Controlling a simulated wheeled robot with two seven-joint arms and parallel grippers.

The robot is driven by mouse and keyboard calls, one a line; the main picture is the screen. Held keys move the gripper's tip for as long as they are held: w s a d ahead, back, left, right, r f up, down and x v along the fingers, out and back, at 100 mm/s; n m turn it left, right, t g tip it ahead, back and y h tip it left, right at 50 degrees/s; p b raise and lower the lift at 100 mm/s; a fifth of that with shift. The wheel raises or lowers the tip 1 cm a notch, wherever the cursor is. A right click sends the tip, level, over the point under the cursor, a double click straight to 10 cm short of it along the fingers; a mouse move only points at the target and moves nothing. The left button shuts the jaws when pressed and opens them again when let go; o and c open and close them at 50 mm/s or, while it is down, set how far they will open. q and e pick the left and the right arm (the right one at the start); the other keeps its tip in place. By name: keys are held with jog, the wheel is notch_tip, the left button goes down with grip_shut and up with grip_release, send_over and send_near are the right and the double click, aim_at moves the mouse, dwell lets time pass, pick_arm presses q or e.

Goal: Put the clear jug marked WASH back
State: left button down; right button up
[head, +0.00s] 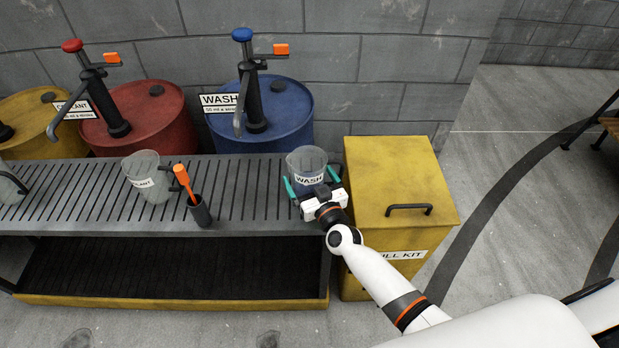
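The clear jug marked WASH (306,160) is upright at the right end of the slatted bench (240,215), in front of the blue drum. My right gripper (309,179) reaches it from the front, with one teal finger on each side of the jug. The fingers are close to its walls; I cannot tell whether they press on it. The gripper body hides the jug's lower front and base, so I cannot tell whether it rests on the slats. My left gripper is not in view.
A second clear jug (147,180) and a black holder (200,211) with an orange-handled tool (184,182) stand on the bench. A blue drum (284,111) with a pump and WASH sign (219,103) is behind. A yellow spill-kit box (393,170) adjoins the bench's right end.

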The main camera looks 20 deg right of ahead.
jog(key=shift+r, duration=0.1)
jog(key=shift+s, duration=0.2)
jog(key=s, duration=0.7)
jog(key=s+d+p, duration=0.1)
jog(key=s, duration=0.2)
jog(key=shift+s, duration=0.3)
jog(key=shift+s+d, duration=0.1)
jog(key=shift+s, duration=0.4)
